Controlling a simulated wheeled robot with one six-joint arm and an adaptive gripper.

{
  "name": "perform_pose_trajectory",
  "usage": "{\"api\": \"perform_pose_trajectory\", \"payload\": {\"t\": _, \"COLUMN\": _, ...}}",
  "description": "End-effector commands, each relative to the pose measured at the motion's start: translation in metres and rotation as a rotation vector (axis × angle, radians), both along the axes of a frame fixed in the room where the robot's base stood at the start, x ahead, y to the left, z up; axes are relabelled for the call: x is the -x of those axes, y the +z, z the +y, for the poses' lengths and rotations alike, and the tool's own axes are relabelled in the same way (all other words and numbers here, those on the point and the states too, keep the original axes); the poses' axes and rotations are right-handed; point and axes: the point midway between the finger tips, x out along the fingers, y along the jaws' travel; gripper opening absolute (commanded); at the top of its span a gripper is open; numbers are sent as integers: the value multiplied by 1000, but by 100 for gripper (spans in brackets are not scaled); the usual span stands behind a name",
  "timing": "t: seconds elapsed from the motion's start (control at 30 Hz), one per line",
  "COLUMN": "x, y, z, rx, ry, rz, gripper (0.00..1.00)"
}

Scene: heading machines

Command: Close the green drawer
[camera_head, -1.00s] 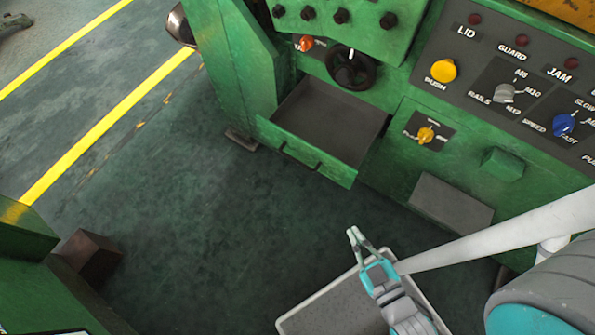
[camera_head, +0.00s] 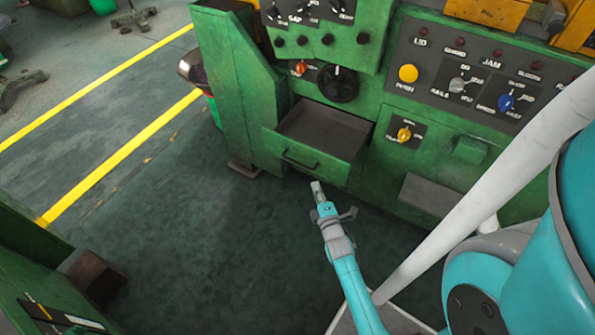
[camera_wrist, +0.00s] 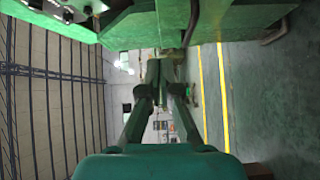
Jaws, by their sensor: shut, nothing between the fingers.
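The green drawer (camera_head: 310,162) stands pulled out of the green machine in the head view. Its dark inside shows empty, and a dark bar handle (camera_head: 301,160) is on its front. My gripper (camera_head: 316,187) is just in front of and below the drawer front, near its right half. The fingers are shut with nothing between them. In the head view I cannot tell whether the tip touches the drawer. In the wrist view my gripper (camera_wrist: 164,66) points along the machine, with a green surface (camera_wrist: 232,18) close at the top.
The green machine carries a handwheel (camera_head: 338,83) above the drawer and a yellow knob (camera_head: 403,134) to its right. A control panel (camera_head: 470,75) is at upper right. Another green machine (camera_head: 35,280) stands at lower left. The dark floor (camera_head: 190,230) between is clear.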

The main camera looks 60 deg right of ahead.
Motion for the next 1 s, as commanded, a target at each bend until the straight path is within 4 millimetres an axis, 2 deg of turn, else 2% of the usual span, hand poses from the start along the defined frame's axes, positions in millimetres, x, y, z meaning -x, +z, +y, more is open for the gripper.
{"api": "perform_pose_trajectory", "payload": {"t": 0.03, "x": -3, "y": 1, "z": -10, "rx": 20, "ry": -11, "rz": 11, "gripper": 0}}
{"api": "perform_pose_trajectory", "payload": {"t": 0.1, "x": -4, "y": 1, "z": -17, "rx": 38, "ry": -19, "rz": 22, "gripper": 0}}
{"api": "perform_pose_trajectory", "payload": {"t": 0.33, "x": -18, "y": 1, "z": -31, "rx": 47, "ry": -21, "rz": 26, "gripper": 0}}
{"api": "perform_pose_trajectory", "payload": {"t": 0.83, "x": -84, "y": 1, "z": -87, "rx": 44, "ry": -20, "rz": 25, "gripper": 0}}
{"api": "perform_pose_trajectory", "payload": {"t": 1.0, "x": -82, "y": 1, "z": -104, "rx": 45, "ry": -22, "rz": 27, "gripper": 0}}
